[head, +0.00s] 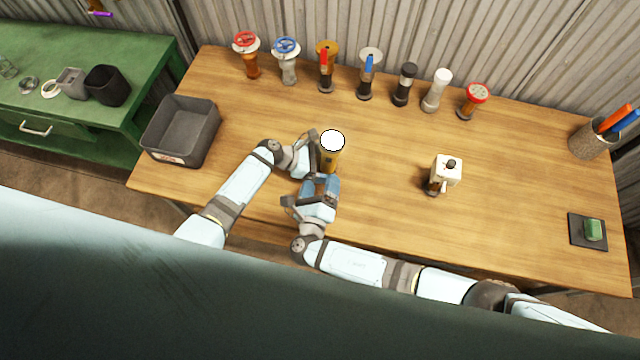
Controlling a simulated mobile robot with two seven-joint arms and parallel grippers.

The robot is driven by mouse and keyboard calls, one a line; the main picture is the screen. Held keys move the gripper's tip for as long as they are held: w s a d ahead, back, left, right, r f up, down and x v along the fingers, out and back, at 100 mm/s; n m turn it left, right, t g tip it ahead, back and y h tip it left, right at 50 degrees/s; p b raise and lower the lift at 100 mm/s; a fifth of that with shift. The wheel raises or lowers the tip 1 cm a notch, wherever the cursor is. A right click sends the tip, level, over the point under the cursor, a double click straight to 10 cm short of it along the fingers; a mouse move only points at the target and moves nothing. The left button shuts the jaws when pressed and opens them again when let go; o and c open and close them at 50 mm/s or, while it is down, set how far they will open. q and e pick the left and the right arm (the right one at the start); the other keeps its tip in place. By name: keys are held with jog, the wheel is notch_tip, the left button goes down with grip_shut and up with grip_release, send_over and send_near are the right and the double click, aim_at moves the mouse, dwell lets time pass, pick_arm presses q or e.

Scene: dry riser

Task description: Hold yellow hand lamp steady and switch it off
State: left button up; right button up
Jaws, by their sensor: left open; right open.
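The yellow hand lamp (331,160) stands upright on the wooden table, left of the middle. Its round top (332,140) shows bright white. My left gripper (312,158) is open at the lamp's left side, very close to it; I cannot tell whether it touches. My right gripper (321,183) is open just in front of the lamp, on its near side. The lamp's switch cannot be made out, and its lower part is partly hidden by the grippers.
A grey bin (181,130) stands at the table's left end. Several valves and fittings line the back edge, among them a red-wheeled valve (247,55). A white box-shaped device (445,171) stands to the right. A green block on a dark pad (575,232) lies far right.

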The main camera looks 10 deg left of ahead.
pick_arm(q)
jog(key=shift+c, duration=0.4)
jog(key=c, duration=0.8)
jog(key=o, duration=0.8)
jog(key=v, duration=1.2)
jog(key=shift+o, duration=0.3)
